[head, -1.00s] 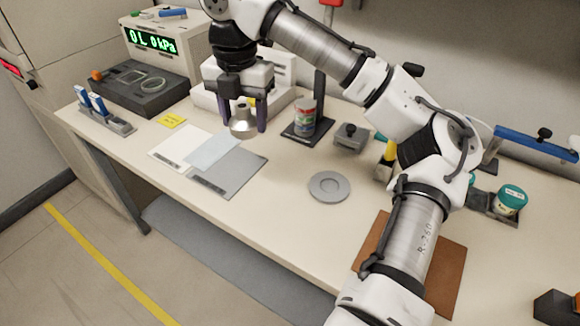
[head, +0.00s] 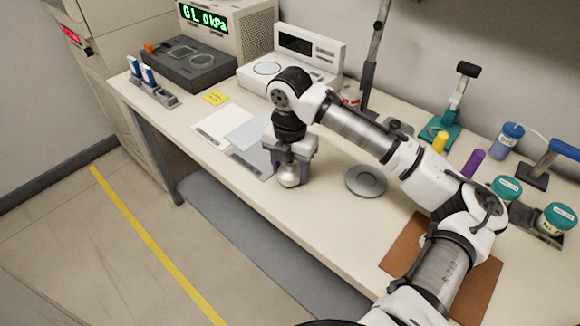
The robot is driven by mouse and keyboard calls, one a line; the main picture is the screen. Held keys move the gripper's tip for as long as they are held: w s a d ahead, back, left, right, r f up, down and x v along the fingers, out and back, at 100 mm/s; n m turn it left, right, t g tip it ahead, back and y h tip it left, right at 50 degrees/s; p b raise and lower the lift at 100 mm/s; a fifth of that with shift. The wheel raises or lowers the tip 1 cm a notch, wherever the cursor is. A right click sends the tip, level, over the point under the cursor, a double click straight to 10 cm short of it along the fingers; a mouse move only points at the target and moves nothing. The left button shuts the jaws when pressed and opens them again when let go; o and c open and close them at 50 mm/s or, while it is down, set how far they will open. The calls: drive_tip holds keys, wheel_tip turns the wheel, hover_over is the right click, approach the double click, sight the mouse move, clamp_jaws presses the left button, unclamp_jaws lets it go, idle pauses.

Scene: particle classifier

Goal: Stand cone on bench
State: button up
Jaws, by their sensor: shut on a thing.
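My gripper (head: 292,172) points down near the front edge of the bench (head: 325,213), left of the round grey dish. It is shut on the small silvery metal cone (head: 289,180), whose lower part shows below the fingers. The cone looks roughly upright. I cannot tell whether its bottom touches the bench top or hangs just above it. The fingers and the wrist hide its upper part.
A round grey dish (head: 366,194) lies to the right, with a brown mat (head: 475,280) beyond it. Grey and white sheets (head: 211,127) lie to the left. A scale (head: 313,45) and a dark box (head: 190,70) stand behind. Bare bench surrounds the gripper's front side.

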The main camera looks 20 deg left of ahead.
drive_tip(key=shift+f, duration=0.2)
drive_tip(key=shift+f, duration=0.15)
drive_tip(key=o, duration=1.1)
wheel_tip(320, 180, up, 12)
drive_tip(key=shift+r, duration=0.2)
